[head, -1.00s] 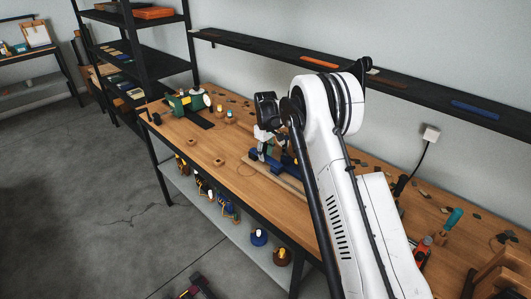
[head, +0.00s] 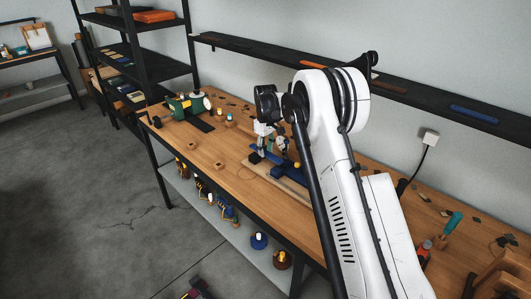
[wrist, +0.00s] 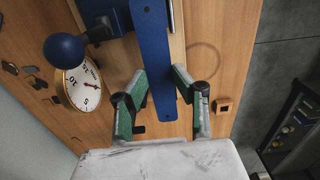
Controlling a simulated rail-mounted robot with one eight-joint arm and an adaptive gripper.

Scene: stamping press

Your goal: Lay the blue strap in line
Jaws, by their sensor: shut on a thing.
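The blue strap (wrist: 156,50) is a long flat bar in the wrist view, with a hole near its lower end. It runs from the top edge down between my gripper's green-padded fingers (wrist: 160,80). My gripper is shut on the strap's sides near that lower end, and the end sticks out past the fingertips toward my wrist. A blue press with a ball-ended handle (wrist: 63,49) stands beside the strap at upper left. In the head view my gripper (head: 264,146) is low over the press area, and my arm hides much of the strap and press.
A round dial (wrist: 83,87) lies left of the gripper. A wooden board (head: 292,187) lies under the press area on the bench (head: 228,176). A green machine (head: 188,106) stands farther left. A wall shelf (head: 420,90) runs behind my arm. The front bench strip is mostly clear.

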